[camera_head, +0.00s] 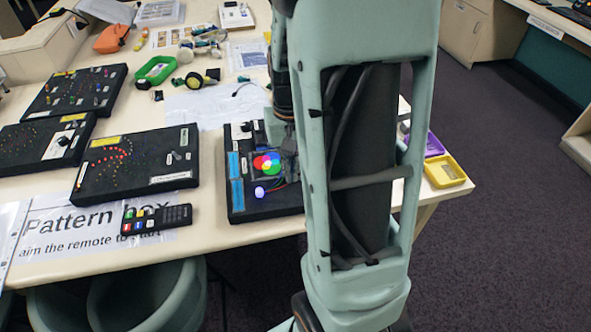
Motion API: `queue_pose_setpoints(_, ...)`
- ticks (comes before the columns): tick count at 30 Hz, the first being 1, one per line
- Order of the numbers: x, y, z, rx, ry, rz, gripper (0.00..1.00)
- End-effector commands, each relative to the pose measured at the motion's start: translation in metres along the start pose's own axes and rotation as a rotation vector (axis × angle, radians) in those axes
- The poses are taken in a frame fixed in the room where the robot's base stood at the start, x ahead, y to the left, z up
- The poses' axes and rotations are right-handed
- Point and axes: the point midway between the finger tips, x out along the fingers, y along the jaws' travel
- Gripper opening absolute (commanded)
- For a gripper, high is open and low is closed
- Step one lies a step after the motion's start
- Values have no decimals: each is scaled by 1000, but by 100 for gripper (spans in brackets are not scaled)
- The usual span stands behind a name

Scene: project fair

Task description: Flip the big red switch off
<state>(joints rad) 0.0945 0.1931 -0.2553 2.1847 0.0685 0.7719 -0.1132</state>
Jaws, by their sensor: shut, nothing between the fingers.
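I cannot make out a big red switch; part of the table is hidden behind my own body and arm. A black board (237,200) near the table's front edge carries blue strips, a glowing round patch of overlapping red, green and blue (267,163), a small lit violet-white lamp (260,192) and coloured wires. My gripper (289,165) is partly in view over the right part of this board, pointing down. It is shut, with nothing seen in it. I cannot tell whether it touches the board, whose right end is hidden.
Black peg boards with small lights (135,165) stand to the left. A remote (157,218) lies on a "Pattern box" sign (60,235). A green tray (155,70) is farther back. Purple (434,146) and yellow (444,171) trays sit at the table's right edge. Open carpet lies right.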

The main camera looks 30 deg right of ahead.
Motion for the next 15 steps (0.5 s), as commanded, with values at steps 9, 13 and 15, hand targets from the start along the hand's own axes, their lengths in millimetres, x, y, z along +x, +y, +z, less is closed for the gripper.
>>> queue_pose_setpoints(9, -8, -1, 0, -2, 2, -1, 0)
queue_pose_setpoints(13, -19, -2, -1, -2, 2, 0, 0)
queue_pose_setpoints(15, -25, -3, -1, -2, 2, 0, 0)
